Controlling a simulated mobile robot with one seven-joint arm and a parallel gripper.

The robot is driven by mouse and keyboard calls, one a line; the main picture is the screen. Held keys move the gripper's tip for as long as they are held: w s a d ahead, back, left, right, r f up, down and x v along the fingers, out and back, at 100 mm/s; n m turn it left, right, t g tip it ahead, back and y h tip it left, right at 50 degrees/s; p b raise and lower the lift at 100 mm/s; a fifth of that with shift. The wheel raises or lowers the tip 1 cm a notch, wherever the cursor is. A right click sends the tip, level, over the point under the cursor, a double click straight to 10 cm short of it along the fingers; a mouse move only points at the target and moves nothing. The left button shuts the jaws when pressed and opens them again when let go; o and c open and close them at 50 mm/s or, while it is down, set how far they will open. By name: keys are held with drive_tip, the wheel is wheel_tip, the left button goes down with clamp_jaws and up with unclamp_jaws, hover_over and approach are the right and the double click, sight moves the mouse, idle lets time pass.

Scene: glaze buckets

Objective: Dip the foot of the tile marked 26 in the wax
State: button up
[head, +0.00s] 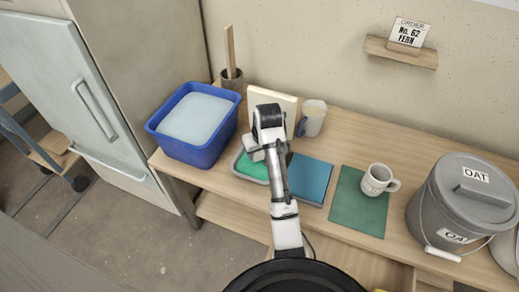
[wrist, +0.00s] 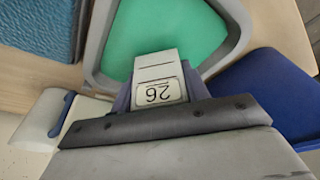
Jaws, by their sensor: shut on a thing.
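The tile marked 26 (wrist: 158,70) is pale grey with dark lines across it. Its number label reads upside down in the wrist view. My gripper (wrist: 158,108) is shut on it; the dark jaw crosses in front of its near end. Beyond the tile is a grey tray with a flat green filling (wrist: 180,28), perhaps the wax. In the head view my gripper (head: 256,150) is over the back part of this tray (head: 252,168), and the tile is hidden there. I cannot tell whether the tile touches the green surface.
A blue tub (head: 192,150) of pale liquid stands left of the tray. A blue pad (head: 310,178) lies right of it. A cream board (head: 288,103) and a mug (head: 311,120) stand behind. Farther right are a mug (head: 376,180) on a green mat (head: 356,212) and an OAT bucket (head: 455,205).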

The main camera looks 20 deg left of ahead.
drive_tip(key=shift+f, duration=0.2)
drive_tip(key=shift+f, duration=0.65)
drive_tip(key=shift+f, duration=0.1)
idle(1.0)
idle(0.8)
drive_tip(key=shift+r+p, duration=1.4)
drive_tip(key=shift+p, duration=0.2)
idle(0.3)
wheel_tip(320, 180, up, 5)
drive_tip(key=p, duration=0.5)
drive_tip(key=shift+f, duration=0.25)
